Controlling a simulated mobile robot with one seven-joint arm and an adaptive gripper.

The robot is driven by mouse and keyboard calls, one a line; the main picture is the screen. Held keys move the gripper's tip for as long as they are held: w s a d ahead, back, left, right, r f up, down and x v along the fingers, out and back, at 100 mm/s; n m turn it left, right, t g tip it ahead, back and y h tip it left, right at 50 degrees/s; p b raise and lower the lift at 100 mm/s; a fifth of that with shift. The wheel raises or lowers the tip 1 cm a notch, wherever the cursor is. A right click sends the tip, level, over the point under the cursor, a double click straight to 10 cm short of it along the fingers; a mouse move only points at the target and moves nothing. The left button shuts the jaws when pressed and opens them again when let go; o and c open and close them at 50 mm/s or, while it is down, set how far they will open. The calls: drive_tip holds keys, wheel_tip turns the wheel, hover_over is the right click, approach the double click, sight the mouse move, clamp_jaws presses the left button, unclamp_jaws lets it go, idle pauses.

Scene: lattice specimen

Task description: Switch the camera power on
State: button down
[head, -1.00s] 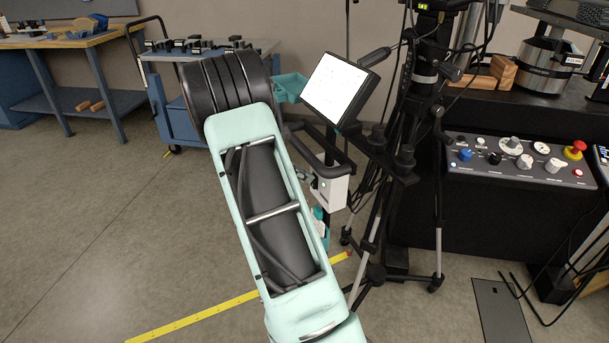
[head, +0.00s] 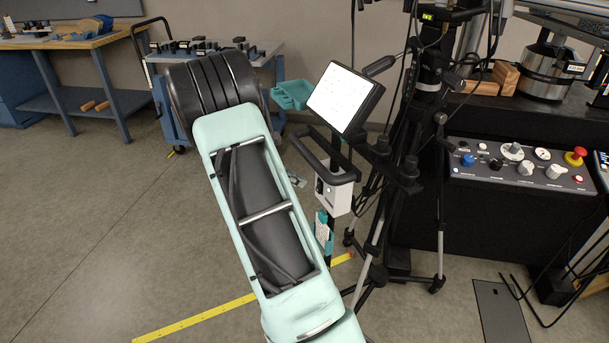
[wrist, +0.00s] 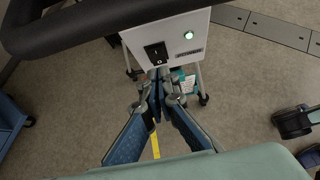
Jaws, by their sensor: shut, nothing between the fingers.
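A white power box (head: 336,193) hangs under the black handle bar of the tripod rig in the head view. Its front fills the top of the wrist view (wrist: 175,45). It carries a black rocker switch (wrist: 156,54) with white marks and a round green lamp (wrist: 189,34), which is lit. Which way the rocker is pressed is hard to tell. My gripper (wrist: 160,78) is shut and empty, its tips just below the rocker in the picture; contact is not clear. In the head view my arm hides most of it, and only a small grey part shows left of the box.
The black handle bar (wrist: 100,22) crosses close above the box. A tripod (head: 380,240) and a tilted white screen (head: 343,97) stand right of my arm. A control console (head: 520,165) is farther right. Open floor lies to the left.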

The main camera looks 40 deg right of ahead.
drive_tip(key=d+r+p+v, duration=0.1)
drive_tip(key=v, duration=0.8)
drive_tip(key=shift+a+r, duration=0.15)
drive_tip(key=shift+r, duration=0.3)
